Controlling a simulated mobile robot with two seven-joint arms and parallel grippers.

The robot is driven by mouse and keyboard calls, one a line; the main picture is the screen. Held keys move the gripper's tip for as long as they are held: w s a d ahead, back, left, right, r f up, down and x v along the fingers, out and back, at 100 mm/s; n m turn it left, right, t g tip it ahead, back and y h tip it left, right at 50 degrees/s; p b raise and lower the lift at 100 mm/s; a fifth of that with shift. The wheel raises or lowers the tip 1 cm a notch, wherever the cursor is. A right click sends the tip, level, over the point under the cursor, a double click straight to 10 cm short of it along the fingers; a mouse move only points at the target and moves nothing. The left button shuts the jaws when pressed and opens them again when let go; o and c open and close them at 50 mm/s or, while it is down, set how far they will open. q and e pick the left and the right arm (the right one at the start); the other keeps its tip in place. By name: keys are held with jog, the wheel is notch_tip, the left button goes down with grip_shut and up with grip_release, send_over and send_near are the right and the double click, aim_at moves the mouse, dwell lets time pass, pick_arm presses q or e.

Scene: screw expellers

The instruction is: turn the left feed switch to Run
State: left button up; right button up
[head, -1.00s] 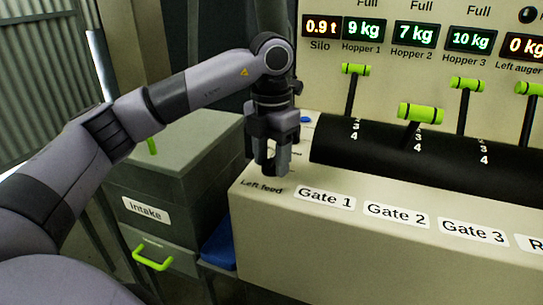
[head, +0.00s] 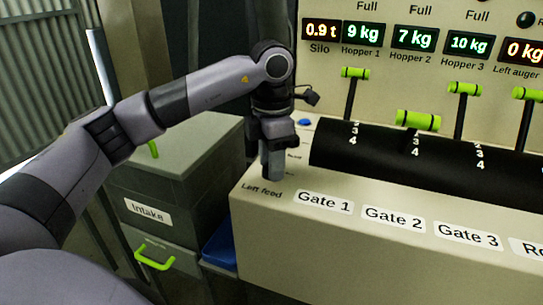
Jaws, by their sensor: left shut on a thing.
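The left feed switch sits on the panel's left end, above the "Left feed" label (head: 261,190). My left gripper hides the switch, so I cannot see which way it points. My left gripper (head: 272,172) points straight down at this spot, its fingers close together and shut on the switch. Small position markings show just right of the fingers, too small to read. My right gripper is not in view.
Gate levers with green handles (head: 418,120) stand on the black drum (head: 450,165) to the right. A blue button (head: 304,122) lies behind my gripper. The grey intake box (head: 180,165) with a green handle (head: 155,257) is at the left.

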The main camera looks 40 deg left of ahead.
pick_arm(q)
jog(key=m, duration=0.3)
jog(key=shift+p, duration=0.3)
jog(key=m, duration=0.3)
jog(key=shift+m, duration=0.4)
jog(key=shift+p, duration=0.3)
jog(key=o, duration=1.1)
jog(key=shift+c, duration=0.2)
jog(key=shift+r, duration=0.15)
